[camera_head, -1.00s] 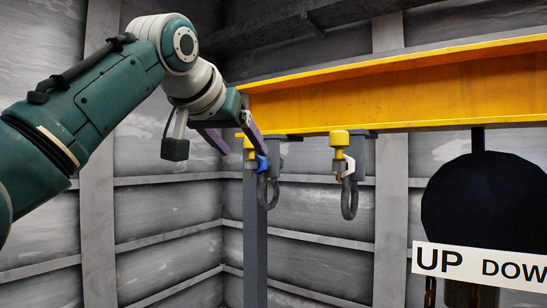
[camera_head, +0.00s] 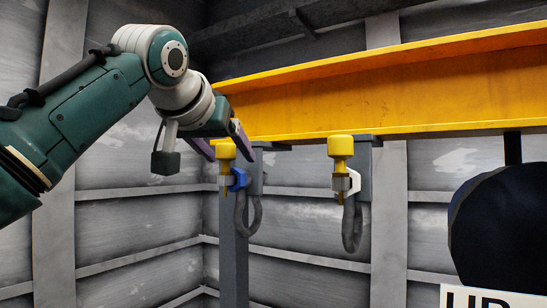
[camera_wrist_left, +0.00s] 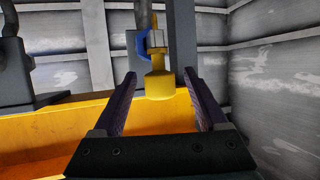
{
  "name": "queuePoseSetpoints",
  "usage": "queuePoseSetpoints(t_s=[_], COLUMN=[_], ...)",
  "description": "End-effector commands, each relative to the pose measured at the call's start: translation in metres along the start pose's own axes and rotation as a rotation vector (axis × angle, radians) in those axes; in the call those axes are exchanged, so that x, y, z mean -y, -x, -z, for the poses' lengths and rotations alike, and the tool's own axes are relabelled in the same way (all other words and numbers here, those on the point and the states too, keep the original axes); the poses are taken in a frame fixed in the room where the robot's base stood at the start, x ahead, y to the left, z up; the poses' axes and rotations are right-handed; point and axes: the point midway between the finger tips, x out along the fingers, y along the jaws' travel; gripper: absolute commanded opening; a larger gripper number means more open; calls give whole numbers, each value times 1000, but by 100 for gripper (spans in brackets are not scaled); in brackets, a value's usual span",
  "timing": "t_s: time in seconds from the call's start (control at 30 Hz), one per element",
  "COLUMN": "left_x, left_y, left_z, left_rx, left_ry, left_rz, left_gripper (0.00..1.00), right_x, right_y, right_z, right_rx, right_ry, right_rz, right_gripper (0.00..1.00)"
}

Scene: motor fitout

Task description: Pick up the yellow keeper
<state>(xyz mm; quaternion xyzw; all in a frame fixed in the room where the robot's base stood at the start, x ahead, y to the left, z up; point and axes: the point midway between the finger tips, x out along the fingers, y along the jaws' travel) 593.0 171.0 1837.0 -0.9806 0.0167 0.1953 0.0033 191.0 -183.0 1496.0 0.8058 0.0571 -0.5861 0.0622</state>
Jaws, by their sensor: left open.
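A yellow keeper (camera_head: 226,150) with a stepped, knob-like body sits in a blue clip (camera_head: 239,179) on the left hanger, below the orange-yellow beam. A second yellow keeper (camera_head: 341,147) sits in a white clip (camera_head: 354,181) on the hanger to the right. My left gripper (camera_head: 220,143) is open at the left keeper. In the left wrist view that keeper (camera_wrist_left: 159,83) shows between the two spread purple fingers (camera_wrist_left: 160,78), with a gap on each side. The blue clip (camera_wrist_left: 142,46) is beyond it. My right gripper is out of view.
The orange-yellow beam (camera_head: 400,95) runs across above the hangers. Dark shackles (camera_head: 353,225) hang below the clips. A dark round body (camera_head: 500,225) hangs at the right above a white sign (camera_head: 495,298). Ribbed grey walls stand behind.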

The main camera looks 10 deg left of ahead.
Motion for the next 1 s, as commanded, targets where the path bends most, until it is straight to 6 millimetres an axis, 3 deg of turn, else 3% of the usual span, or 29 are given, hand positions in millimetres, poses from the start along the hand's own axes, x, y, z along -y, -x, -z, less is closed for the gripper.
queuePoseSetpoints(t_s=[0.2,0.83,1.0], left_x=[0,0,0], left_y=[0,0,0], left_z=[0,0,0], left_rx=[0,-1,-1], left_ry=[0,0,0], left_rz=[0,0,0], left_gripper=[73,2,0], right_x=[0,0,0], right_y=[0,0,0], right_z=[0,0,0], right_rx=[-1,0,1], right_ry=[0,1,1], right_rz=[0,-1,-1], right_gripper=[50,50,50])
